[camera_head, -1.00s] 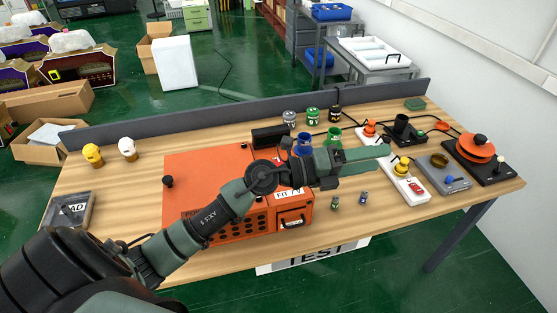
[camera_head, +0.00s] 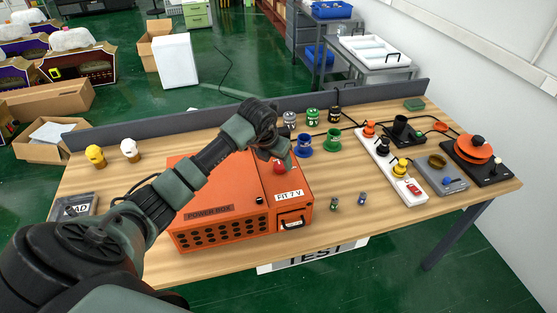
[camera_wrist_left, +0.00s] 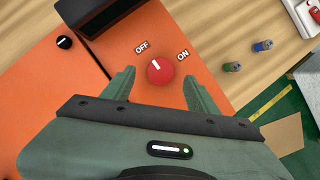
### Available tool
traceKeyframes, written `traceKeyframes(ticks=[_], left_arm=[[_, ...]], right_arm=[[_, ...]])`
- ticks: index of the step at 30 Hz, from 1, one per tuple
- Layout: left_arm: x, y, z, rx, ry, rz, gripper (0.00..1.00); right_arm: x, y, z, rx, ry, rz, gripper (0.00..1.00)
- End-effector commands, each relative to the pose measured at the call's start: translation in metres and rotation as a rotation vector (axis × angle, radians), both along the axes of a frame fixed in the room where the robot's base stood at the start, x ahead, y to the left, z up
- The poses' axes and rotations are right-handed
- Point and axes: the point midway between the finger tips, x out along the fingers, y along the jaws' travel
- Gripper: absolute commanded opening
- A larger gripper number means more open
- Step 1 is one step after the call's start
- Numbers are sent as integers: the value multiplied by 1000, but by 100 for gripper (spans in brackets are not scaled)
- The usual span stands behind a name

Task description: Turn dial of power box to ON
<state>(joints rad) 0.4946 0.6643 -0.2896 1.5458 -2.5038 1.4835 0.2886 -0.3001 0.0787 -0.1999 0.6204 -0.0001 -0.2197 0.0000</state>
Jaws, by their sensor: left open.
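The orange power box (camera_head: 225,213) sits on the wooden table, with a "POWER BOX" label on its front part. Its red round dial (camera_head: 280,168) is on the top right section. In the left wrist view the dial (camera_wrist_left: 160,72) lies between OFF and ON labels, and its white mark points up-left, toward OFF. My left gripper (camera_wrist_left: 159,78) is open, one finger on each side of the dial, with visible gaps. Contact and exact height cannot be told. In the head view its wrist is bent down above the box, and the fingers are hard to make out. My right gripper is not in view.
A black block (camera_wrist_left: 98,15) stands on the box beside the dial. Blue (camera_head: 303,146) and green (camera_head: 333,139) spools stand behind the box. A white power strip (camera_head: 391,163) is further right. The table's front right is clear.

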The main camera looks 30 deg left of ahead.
Motion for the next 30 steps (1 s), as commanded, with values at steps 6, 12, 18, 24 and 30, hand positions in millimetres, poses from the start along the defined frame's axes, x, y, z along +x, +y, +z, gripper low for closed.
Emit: traceKeyframes(ticks=[6,12,18,24,30], left_arm=[[9,0,-20,-1,0,0,59],[10,0,-25,0,-1,-2,59],[10,0,-24,0,-1,-2,34],[10,0,-24,-1,-2,-3,0],[10,1,-26,1,-1,-25,0]], right_arm=[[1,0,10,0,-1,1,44],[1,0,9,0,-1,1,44],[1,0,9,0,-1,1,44],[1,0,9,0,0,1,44],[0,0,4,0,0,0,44]])
